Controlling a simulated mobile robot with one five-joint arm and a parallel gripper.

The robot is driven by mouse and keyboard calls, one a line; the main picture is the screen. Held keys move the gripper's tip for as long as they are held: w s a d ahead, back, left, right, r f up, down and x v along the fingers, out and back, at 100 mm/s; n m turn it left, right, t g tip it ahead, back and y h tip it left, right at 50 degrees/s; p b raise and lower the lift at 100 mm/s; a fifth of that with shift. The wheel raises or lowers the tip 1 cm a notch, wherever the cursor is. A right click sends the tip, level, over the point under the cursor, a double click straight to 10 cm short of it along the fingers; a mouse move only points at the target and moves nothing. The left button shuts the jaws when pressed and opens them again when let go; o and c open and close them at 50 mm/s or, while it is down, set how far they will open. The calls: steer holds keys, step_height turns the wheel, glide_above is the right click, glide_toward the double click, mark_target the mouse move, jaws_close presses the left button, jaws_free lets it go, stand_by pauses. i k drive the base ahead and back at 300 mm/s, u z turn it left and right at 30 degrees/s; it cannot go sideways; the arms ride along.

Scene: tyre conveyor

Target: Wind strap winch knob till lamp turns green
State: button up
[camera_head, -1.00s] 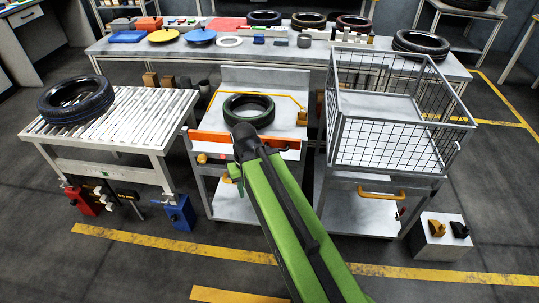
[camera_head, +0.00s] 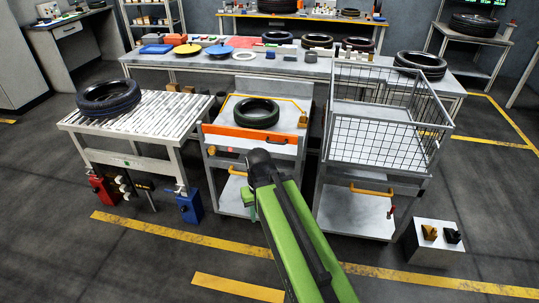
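A cart (camera_head: 228,165) stands in the middle with a dark green tyre (camera_head: 256,111) lying flat on its top. An orange front panel (camera_head: 240,134) runs along its front edge. Below the panel's left end is a small orange knob (camera_head: 211,150), which looks like the winch knob. A small red spot (camera_head: 231,150) to its right looks like the lamp; I see no green there. My green and black arm rises in front of the cart. My gripper is not visible, apparently hidden behind the arm, so its distance from the knob cannot be told.
A roller table (camera_head: 135,115) with a tyre (camera_head: 108,97) stands left, with red and blue boxes below. A wire basket cart (camera_head: 380,140) stands right. A white block (camera_head: 435,240) sits on the floor at right. The floor in front is mostly clear.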

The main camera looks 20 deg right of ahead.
mark_target(212, 149)
steer(key=u, duration=0.1)
steer(key=i, duration=0.95)
steer(key=u, duration=4.7)
steer(key=i, duration=0.15)
steer(key=z, duration=2.05)
steer(key=k, duration=0.55)
steer(key=z, duration=0.4)
steer(key=i, duration=0.5)
steer(key=u, duration=0.15)
